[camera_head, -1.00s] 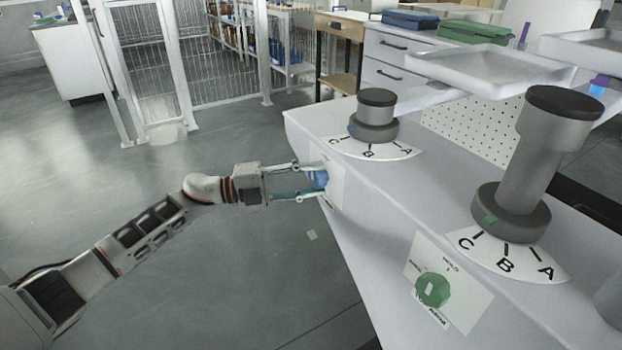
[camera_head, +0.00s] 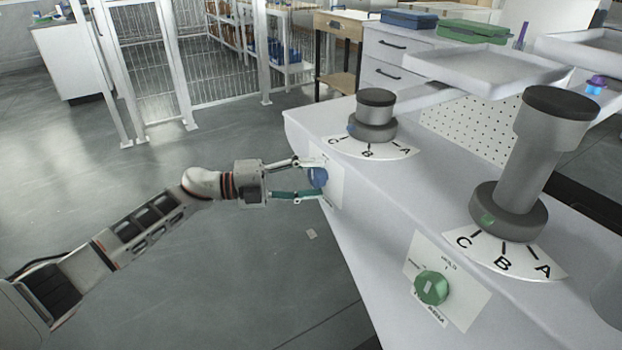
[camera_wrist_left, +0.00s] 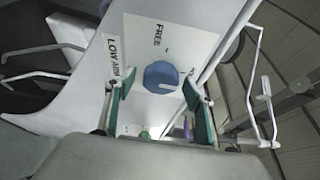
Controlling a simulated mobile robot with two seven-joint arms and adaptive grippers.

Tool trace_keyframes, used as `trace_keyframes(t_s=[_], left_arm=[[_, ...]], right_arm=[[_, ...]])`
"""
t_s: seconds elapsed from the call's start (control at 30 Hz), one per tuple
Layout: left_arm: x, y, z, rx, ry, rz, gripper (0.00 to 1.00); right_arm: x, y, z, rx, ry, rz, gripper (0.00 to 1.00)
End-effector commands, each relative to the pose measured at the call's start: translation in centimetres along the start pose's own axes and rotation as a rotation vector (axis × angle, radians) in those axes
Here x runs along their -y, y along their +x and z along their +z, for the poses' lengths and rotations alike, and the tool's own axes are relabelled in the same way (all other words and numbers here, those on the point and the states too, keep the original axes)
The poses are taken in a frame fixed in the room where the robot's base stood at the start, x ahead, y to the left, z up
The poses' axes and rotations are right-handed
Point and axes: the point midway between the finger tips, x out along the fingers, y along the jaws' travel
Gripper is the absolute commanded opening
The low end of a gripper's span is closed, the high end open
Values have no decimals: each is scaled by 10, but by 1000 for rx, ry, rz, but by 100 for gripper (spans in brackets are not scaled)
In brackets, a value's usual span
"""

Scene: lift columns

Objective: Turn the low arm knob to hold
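The low arm knob (camera_head: 317,178) is blue and sits on a white label plate on the bench's front face. In the left wrist view, the blue knob (camera_wrist_left: 161,76) has a pale pointer bar toward the right of the picture. The words "LOW ARM" and "FREE" show on its plate (camera_wrist_left: 150,38); I cannot read "HOLD" there. My left gripper (camera_head: 320,181) is at the knob. Its teal-padded fingers (camera_wrist_left: 158,84) stand on either side of it, spread, with gaps showing. My right gripper is not in view.
A green knob (camera_head: 432,288) on a "HOLD" plate is farther right on the same face. Two grey columns, the short one (camera_head: 375,112) and the tall one (camera_head: 535,150), stand on the bench top over A-B-C dials.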

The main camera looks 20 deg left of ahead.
Motion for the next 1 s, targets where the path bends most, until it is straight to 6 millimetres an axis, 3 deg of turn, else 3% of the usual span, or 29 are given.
trace_keyframes(t_s=[0.37, 0.8, 1.0], left_arm=[[0, -6, 0, 1, -2, 0, 53], [-1, -87, 0, 1, -2, 2, 53], [0, -112, 0, 0, -2, 1, 53]], right_arm=[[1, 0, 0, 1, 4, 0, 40], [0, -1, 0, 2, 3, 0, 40], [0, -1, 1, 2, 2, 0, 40]])
